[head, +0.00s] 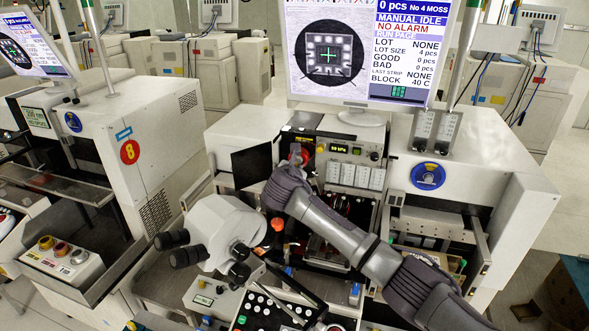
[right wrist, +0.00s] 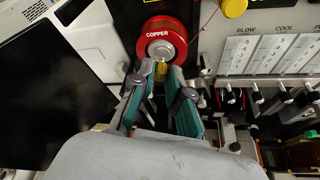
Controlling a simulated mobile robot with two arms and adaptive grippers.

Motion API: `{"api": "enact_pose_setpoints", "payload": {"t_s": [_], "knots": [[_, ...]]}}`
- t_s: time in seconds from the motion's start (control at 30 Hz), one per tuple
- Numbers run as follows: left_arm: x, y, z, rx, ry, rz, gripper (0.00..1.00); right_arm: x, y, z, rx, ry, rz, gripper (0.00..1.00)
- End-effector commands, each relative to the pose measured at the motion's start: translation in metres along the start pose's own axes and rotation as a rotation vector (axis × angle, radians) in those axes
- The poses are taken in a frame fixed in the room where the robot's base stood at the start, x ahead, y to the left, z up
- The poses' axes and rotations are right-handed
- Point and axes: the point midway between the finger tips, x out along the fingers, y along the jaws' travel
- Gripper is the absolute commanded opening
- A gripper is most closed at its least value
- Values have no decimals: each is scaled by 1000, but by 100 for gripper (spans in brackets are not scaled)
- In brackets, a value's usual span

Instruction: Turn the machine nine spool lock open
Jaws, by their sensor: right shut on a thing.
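The red spool marked COPPER (right wrist: 161,40) is on the machine front, at the top middle of the right wrist view. In the head view the red spool (head: 304,152) shows only in part beyond my wrist. My left gripper is not in view.
A black panel (right wrist: 50,90) stands left of my right gripper. Labelled slider panels (right wrist: 265,62) and a yellow knob (right wrist: 235,7) are at the right. A microscope (head: 222,232) stands in front of the machine. The monitor (head: 365,50) hangs above and reads NO ALARM.

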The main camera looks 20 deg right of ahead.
Motion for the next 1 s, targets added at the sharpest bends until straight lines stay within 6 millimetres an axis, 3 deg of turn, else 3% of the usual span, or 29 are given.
{"api": "enact_pose_setpoints", "payload": {"t_s": [0.4,1.0], "knots": [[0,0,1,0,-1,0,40,0,1,-2,-193,2,-82,0],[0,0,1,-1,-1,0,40,0,1,-2,-225,2,-94,0]]}}
